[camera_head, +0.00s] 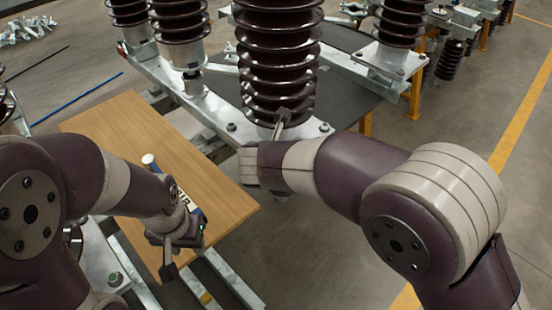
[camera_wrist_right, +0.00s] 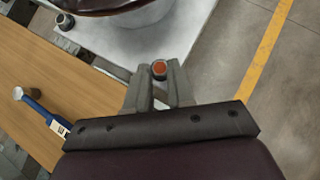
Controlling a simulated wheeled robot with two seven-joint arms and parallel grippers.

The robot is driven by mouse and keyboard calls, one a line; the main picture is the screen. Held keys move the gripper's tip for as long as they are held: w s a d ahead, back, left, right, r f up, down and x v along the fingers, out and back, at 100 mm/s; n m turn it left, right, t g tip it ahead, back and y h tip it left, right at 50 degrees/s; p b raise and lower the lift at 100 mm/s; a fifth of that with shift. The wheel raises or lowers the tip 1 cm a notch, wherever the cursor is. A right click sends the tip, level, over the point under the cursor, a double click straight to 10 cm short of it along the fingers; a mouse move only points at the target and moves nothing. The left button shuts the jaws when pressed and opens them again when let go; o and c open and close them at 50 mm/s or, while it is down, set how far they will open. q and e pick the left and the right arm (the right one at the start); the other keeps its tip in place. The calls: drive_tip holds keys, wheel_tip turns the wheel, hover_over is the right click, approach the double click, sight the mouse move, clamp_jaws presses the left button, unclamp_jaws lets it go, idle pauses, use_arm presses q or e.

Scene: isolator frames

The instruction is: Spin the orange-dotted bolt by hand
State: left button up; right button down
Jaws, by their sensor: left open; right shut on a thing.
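The orange-dotted bolt (camera_wrist_right: 159,69) shows in the right wrist view, its orange top between the fingertips of my right gripper (camera_wrist_right: 161,80). The right gripper is shut on it, at the edge of the grey metal base plate (camera_wrist_right: 150,45). In the head view my right gripper (camera_head: 281,122) reaches the plate in front of the large brown insulator (camera_head: 278,60), and I cannot make out the bolt there. My left gripper (camera_head: 178,252) is open and empty, pointing down over the front edge of the wooden board (camera_head: 115,125).
A blue-handled tool (camera_head: 150,162) lies on the wooden board, partly hidden by my left arm; it also shows in the right wrist view (camera_wrist_right: 35,106). Other dark bolts (camera_head: 231,127) sit on the plate. More brown insulators (camera_head: 400,22) stand behind. The floor at right is clear.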

drive_tip(key=shift+w+r, duration=0.1)
drive_tip(key=shift+r, duration=0.05)
idle(0.7)
drive_tip(key=c, duration=1)
unclamp_jaws()
drive_tip(key=p+v, duration=0.2)
drive_tip(key=v, duration=1)
drive_tip(key=shift+s+r+p, duration=0.1)
drive_tip(key=shift+s+p, duration=0.25)
